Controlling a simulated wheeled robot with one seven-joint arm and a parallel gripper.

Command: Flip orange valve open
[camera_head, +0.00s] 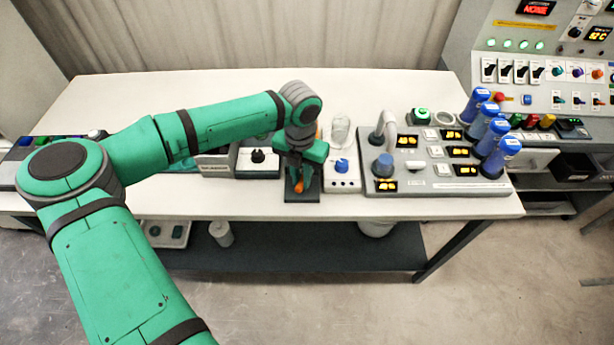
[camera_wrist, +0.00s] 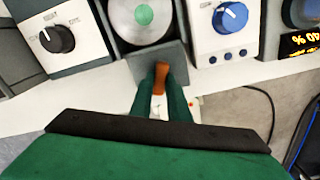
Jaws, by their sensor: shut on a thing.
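The orange valve handle (camera_head: 299,186) shows below my gripper (camera_head: 299,176) in the head view, over a dark grey base plate (camera_head: 302,196) at the table's front. In the wrist view the orange handle (camera_wrist: 161,78) points toward me between the two green fingers of my gripper (camera_wrist: 160,98). The fingers are shut on the handle. The fingers and my wrist hide part of the handle and the valve body behind it.
A white box with a black knob (camera_head: 258,157) stands left of the valve. A white box with a blue knob (camera_head: 342,168) stands close on the right. Further right is a grey panel (camera_head: 415,183) with blue cylinders (camera_head: 494,158). Bare white tabletop (camera_head: 190,200) lies at the left.

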